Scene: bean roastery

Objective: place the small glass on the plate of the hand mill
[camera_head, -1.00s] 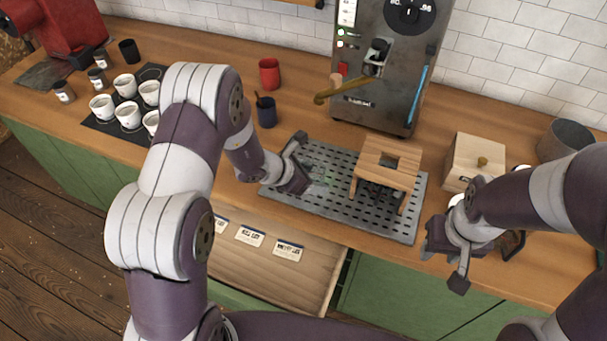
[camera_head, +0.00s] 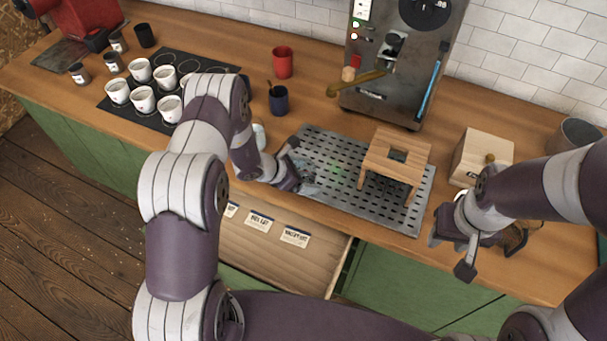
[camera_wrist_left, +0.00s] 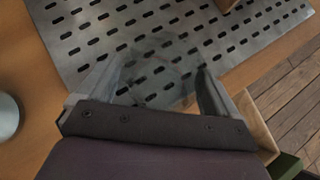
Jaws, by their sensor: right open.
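The small glass (camera_head: 308,174) is clear and hard to make out. It sits between the fingers of my left gripper (camera_head: 297,166), over the left part of the perforated metal plate (camera_head: 345,202). In the left wrist view the glass (camera_wrist_left: 158,75) fills the gap between the two fingers, which look closed against its sides. A wooden stand (camera_head: 398,152) with a square hole in its top stands on the plate's right part. A wooden box with a brass knob (camera_head: 478,155) is right of it. My right gripper (camera_head: 453,252) is open near the counter's front edge, apart from the glass.
A coffee machine (camera_head: 390,95) stands behind the plate. A red cup (camera_head: 283,62) and a dark blue cup (camera_head: 278,99) are at the back left. White cups (camera_head: 143,100) stand on a dark mat. An open drawer (camera_head: 290,262) juts out below the counter.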

